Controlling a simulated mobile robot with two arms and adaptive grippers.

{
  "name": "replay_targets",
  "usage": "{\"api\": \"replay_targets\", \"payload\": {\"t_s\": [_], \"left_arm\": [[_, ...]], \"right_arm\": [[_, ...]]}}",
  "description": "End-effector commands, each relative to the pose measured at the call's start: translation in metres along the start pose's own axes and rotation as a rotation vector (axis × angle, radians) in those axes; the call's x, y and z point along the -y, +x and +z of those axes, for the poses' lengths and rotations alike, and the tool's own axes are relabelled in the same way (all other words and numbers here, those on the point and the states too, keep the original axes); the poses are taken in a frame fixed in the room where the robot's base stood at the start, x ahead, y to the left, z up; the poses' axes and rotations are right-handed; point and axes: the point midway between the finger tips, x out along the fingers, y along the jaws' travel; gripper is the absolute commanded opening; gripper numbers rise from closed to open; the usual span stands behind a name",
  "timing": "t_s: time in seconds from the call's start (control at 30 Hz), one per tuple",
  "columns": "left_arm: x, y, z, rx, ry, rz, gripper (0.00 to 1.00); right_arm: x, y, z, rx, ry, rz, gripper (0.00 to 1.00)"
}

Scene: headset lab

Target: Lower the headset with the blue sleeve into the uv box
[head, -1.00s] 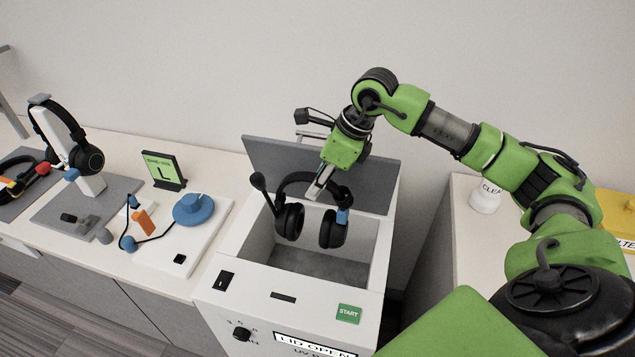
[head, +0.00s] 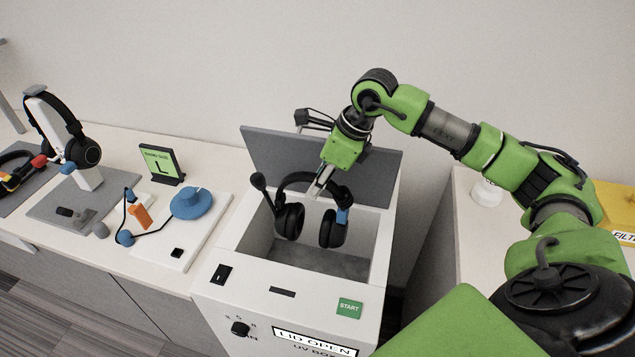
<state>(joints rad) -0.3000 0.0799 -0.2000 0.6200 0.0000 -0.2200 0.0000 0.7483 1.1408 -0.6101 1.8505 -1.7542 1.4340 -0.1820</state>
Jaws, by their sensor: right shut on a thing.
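The headset with the blue sleeve (head: 291,220) is black, with two ear cups and a microphone boom. Its blue sleeve (head: 342,215) shows on the right side, above the right cup. My right gripper (head: 317,189) is shut on its headband from above. The headset hangs upright over the opening of the UV box (head: 230,283), cups down, the boom tip near the left rim. The box is white with a grey floor; its grey lid (head: 285,155) stands open at the back, and its front label reads "LID OPEN". How far the cups are below the rim is hard to tell. My left gripper is out of view.
The box front has a green START button (head: 349,308) and a black knob (head: 240,329).

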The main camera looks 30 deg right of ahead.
Motion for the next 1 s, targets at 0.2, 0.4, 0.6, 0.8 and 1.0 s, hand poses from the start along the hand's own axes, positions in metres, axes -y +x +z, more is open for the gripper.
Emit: {"api": "replay_targets", "payload": {"t_s": [0.2,0.4,0.6,0.8,1.0], "left_arm": [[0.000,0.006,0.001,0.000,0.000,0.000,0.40],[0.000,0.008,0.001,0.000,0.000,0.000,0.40],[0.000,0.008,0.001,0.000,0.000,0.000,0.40],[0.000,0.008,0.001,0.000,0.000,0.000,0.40],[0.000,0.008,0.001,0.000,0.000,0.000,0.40]], "right_arm": [[0.000,0.006,-0.002,0.001,0.000,-0.001,0.00],[0.000,0.008,-0.003,0.001,0.000,-0.001,0.28],[0.000,0.008,-0.003,0.001,0.000,-0.001,0.40],[0.000,0.008,-0.004,-0.001,0.000,0.000,0.40],[0.002,-0.006,-0.011,-0.003,0.002,-0.003,0.40]]}}
